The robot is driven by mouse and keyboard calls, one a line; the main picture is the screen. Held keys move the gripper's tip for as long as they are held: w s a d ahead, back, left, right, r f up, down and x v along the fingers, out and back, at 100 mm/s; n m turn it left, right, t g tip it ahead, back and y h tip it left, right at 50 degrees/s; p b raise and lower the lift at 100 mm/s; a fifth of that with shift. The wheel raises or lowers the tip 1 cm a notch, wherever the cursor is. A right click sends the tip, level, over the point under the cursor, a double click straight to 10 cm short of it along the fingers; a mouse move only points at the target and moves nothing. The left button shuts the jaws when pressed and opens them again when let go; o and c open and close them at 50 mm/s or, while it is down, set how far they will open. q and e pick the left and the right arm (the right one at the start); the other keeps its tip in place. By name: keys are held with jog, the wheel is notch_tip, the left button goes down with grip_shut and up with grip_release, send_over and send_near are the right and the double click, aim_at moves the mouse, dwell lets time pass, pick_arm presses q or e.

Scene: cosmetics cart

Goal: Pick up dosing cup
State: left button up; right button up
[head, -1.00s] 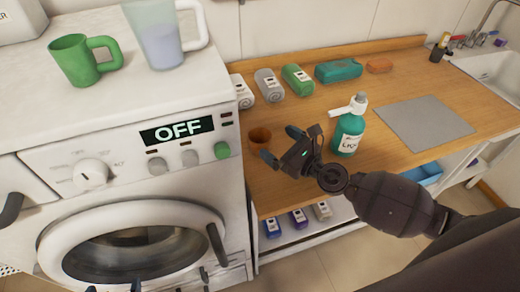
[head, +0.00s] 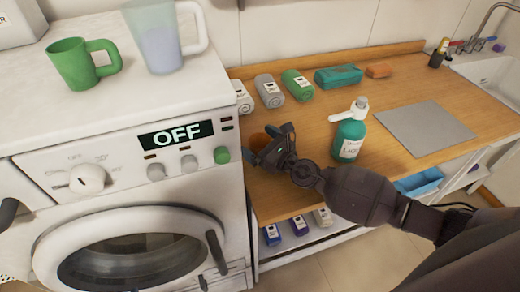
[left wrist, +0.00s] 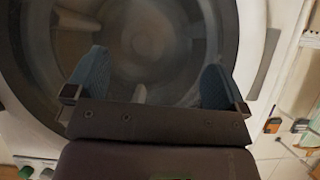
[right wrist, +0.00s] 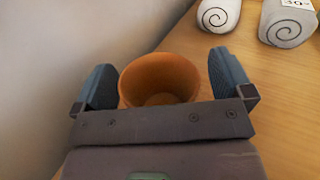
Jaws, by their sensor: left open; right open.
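The dosing cup is a small orange-brown cup (head: 259,141) on the wooden counter, close to the washing machine's side. In the right wrist view the cup (right wrist: 160,78) stands upright and open at the top, between the two blue fingers of my right gripper (right wrist: 163,85). The gripper is open, with a gap on each side of the cup. In the head view my right gripper (head: 263,146) partly hides the cup.
The washing machine (head: 120,190) stands directly left of the cup, its top above the counter. A teal pump bottle (head: 349,138) stands right of my right gripper. Rolled towels (head: 269,91) lie behind. A grey mat (head: 424,128) covers the counter's right part.

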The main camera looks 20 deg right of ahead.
jog(key=shift+c, duration=0.3)
jog(key=c, duration=0.9)
